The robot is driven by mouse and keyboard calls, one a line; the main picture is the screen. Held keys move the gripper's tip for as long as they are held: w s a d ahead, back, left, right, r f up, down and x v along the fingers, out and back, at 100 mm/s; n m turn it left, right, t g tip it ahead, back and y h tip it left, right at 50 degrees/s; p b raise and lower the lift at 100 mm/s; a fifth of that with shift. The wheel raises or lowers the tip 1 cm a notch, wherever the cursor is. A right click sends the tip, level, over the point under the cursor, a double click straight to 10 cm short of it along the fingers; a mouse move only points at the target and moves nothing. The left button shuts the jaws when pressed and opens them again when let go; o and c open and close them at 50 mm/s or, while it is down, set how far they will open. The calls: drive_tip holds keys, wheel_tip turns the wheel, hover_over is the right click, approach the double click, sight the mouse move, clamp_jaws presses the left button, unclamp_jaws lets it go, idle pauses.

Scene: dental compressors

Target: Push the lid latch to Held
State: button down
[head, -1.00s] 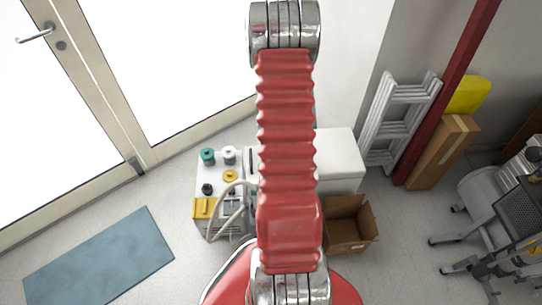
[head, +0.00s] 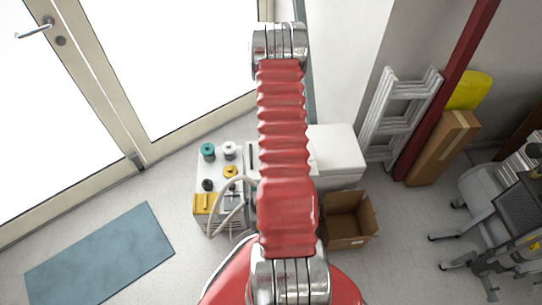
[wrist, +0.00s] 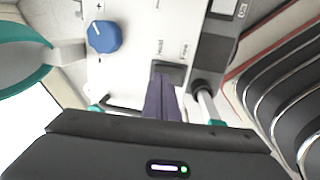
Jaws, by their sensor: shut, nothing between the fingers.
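In the wrist view a white panel (wrist: 140,62) carries the printed words "Hold" and "Free". A dark slot-like part (wrist: 175,70) lies just beside these words; it seems to be the lid latch, but which position it is in I cannot tell. My gripper (wrist: 163,84) is shut and empty, its purple-grey fingertips right at the lower edge of this dark part. Whether they touch it I cannot tell. In the head view my arm hides my gripper and part of the white machine (head: 207,178).
A blue knob (wrist: 105,37) sits left of the fingers. A metal rod (wrist: 206,103) stands close on their right, with dark ribbed parts (wrist: 290,75) beyond. In the head view an open cardboard box (head: 348,222) and a white cabinet (head: 336,153) stand right of my arm.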

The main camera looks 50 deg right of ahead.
drive_tip(key=shift+w+d+f, duration=0.1)
drive_tip(key=shift+f, duration=0.9)
drive_tip(key=shift+f, duration=0.1)
drive_tip(key=shift+s+a, duration=0.55)
drive_tip(key=shift+a, duration=0.05)
drive_tip(key=shift+r, duration=0.25)
wheel_tip(320, 180, up, 14)
drive_tip(key=w+d, duration=0.1)
drive_tip(key=shift+d+f, duration=0.15)
drive_tip(key=shift+f, duration=0.05)
idle(0.4)
idle(0.6)
